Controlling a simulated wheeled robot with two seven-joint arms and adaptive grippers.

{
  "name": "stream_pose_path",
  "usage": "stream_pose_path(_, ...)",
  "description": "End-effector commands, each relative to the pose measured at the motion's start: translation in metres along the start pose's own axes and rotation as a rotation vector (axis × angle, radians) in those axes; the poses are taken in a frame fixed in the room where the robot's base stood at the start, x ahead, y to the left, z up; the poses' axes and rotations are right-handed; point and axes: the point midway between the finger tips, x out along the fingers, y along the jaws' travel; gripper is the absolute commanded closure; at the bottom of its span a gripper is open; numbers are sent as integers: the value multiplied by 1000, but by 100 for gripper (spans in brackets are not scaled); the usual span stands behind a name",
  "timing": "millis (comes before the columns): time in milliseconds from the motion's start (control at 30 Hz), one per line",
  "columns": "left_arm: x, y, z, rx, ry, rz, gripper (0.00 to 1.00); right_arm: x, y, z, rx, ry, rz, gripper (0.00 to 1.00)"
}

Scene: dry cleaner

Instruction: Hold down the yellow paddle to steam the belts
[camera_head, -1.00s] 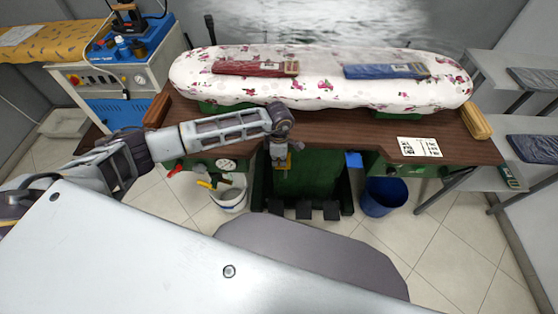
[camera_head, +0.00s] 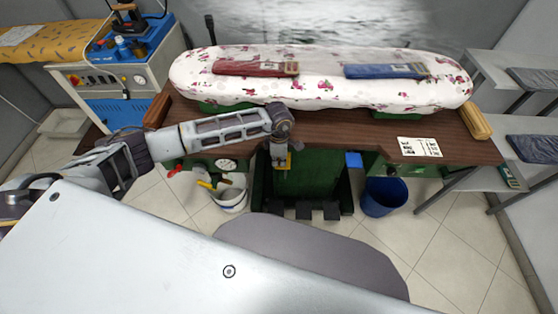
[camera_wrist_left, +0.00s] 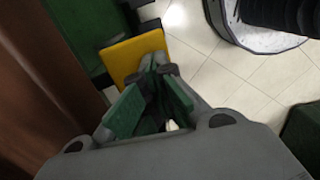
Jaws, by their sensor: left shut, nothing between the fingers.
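A red belt (camera_head: 250,69) and a blue belt (camera_head: 383,71) lie apart on the white flowered pressing board (camera_head: 320,92). The yellow paddle (camera_head: 288,166) is below the table's front edge, partly hidden by my left gripper (camera_head: 281,160). In the left wrist view the yellow paddle (camera_wrist_left: 130,62) shows as a flat plate. The fingertips of my left gripper (camera_wrist_left: 158,68) are together over its edge, with nothing between them; whether they touch it I cannot tell. A pale haze (camera_head: 330,22) hangs behind the board. My right gripper is not in view.
A white bucket (camera_head: 230,195) with tools stands left of the opening under the table, and a blue bin (camera_head: 384,198) stands right. Dark pedals (camera_head: 303,211) are on the floor between them. A printed card (camera_head: 419,147) lies on the wooden table (camera_head: 350,129).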

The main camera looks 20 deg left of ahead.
Motion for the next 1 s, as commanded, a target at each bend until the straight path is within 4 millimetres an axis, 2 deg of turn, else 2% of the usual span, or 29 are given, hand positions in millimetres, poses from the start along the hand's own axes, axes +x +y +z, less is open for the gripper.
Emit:
stream_pose_path(433, 1, 0, -1, -1, 1, -1, 100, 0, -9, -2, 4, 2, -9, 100)
stream_pose_path(1000, -14, 0, 0, 0, 1, 0, 100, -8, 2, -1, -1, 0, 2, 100)
